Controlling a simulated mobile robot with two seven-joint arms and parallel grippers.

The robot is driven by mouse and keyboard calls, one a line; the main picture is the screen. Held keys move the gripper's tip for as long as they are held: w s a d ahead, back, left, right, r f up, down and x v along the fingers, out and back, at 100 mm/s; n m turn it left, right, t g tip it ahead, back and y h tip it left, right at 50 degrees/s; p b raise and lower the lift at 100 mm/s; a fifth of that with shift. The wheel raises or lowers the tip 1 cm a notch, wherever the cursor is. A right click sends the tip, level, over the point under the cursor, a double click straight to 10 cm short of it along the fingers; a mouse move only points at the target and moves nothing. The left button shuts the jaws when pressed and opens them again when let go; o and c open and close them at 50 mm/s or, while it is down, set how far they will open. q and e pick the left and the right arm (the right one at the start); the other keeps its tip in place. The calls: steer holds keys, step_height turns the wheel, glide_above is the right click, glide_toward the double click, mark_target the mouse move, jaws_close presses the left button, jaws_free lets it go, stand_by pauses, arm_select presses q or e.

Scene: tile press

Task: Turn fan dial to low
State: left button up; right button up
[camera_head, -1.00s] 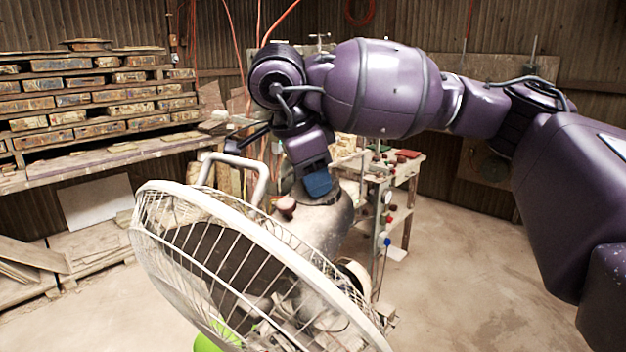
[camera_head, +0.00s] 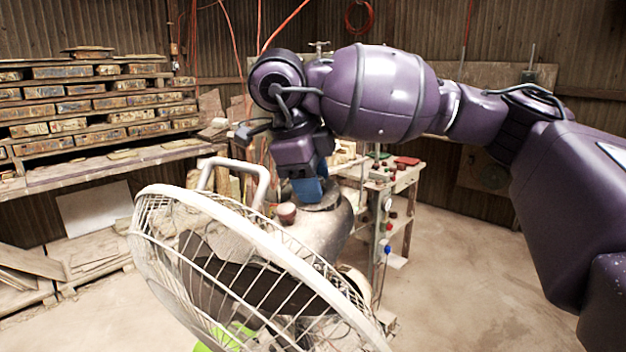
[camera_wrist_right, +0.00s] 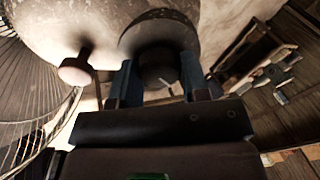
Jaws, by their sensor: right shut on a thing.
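The fan (camera_head: 255,262) stands in front of me with its white wire cage toward the lower left and a worn metal motor housing (camera_head: 325,232) behind it. A brownish knob (camera_head: 287,213) sticks out of the housing, and it also shows in the right wrist view (camera_wrist_right: 76,68). My right gripper (camera_head: 308,190) has its blue fingers at the top of the housing. In the right wrist view, its fingers (camera_wrist_right: 158,80) are on both sides of a dark round dial (camera_wrist_right: 157,62) and shut on it. The dial's markings are not readable. My left gripper is not in view.
A white tubular handle (camera_head: 235,175) rises beside the fan cage, left of my right gripper. A workbench (camera_head: 385,180) with small items stands behind the fan. Shelves of stacked tile moulds (camera_head: 90,105) line the left wall. The floor at right is open.

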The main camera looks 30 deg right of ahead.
steer(key=shift+w+r, duration=0.1)
steer(key=shift+r, duration=0.15)
steer(key=o, duration=0.9)
steer(key=shift+f, duration=0.15)
steer(key=shift+o, duration=0.2)
steer(key=shift+a, duration=0.1)
steer(key=w+p+v, duration=0.1)
steer(key=v, duration=0.9)
steer(key=shift+s+r, duration=0.35)
steer(key=shift+s, duration=0.1)
steer(key=shift+a, duration=0.1)
